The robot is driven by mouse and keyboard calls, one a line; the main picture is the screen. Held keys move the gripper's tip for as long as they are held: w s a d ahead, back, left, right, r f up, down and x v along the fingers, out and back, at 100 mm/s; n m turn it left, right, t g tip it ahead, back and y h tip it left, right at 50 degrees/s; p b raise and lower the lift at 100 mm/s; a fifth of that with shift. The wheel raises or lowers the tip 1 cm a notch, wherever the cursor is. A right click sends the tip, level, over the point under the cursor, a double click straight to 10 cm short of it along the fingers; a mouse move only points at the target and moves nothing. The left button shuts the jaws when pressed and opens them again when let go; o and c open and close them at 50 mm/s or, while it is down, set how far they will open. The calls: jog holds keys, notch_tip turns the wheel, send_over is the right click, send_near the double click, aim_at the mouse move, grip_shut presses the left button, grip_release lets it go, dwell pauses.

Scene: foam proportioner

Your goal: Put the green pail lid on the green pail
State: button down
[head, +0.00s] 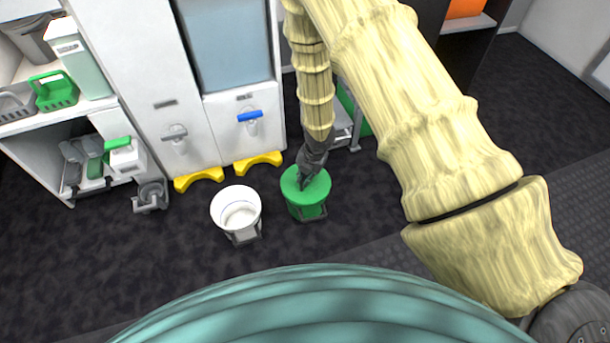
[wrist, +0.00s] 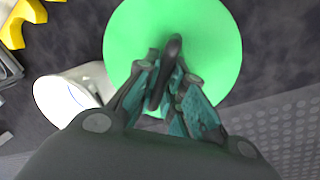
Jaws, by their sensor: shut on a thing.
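The round green pail lid (head: 292,190) is level at the top of the green pail (head: 312,211) in the head view. The lid fills the upper middle of the wrist view (wrist: 215,45) and hides the pail there. My gripper (head: 305,179) reaches down from above, with its fingers closed on the dark handle at the lid's middle. In the wrist view, my gripper (wrist: 166,82) has a finger on each side of this handle (wrist: 172,50). I cannot tell whether the lid rests fully on the rim or sits slightly above it.
An open white pail (head: 237,211) stands just left of the green one. Behind are white dispensers with a blue-handled tap (head: 250,117) and yellow floor pieces (head: 258,162). A shelf with green and grey caddies (head: 53,92) is at left. Dark floor lies clear in front.

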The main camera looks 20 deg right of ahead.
aim_at(311, 185)
jog(key=shift+f, duration=0.25)
jog(key=c, duration=1.8)
grip_release()
jog(key=shift+r, duration=0.1)
notch_tip(311, 185, up, 11)
jog(key=s+d+p, duration=0.1)
jog(key=p, duration=0.8)
jog(key=shift+s+d, duration=0.25)
jog(key=shift+d, duration=0.05)
jog(key=shift+f, duration=0.2)
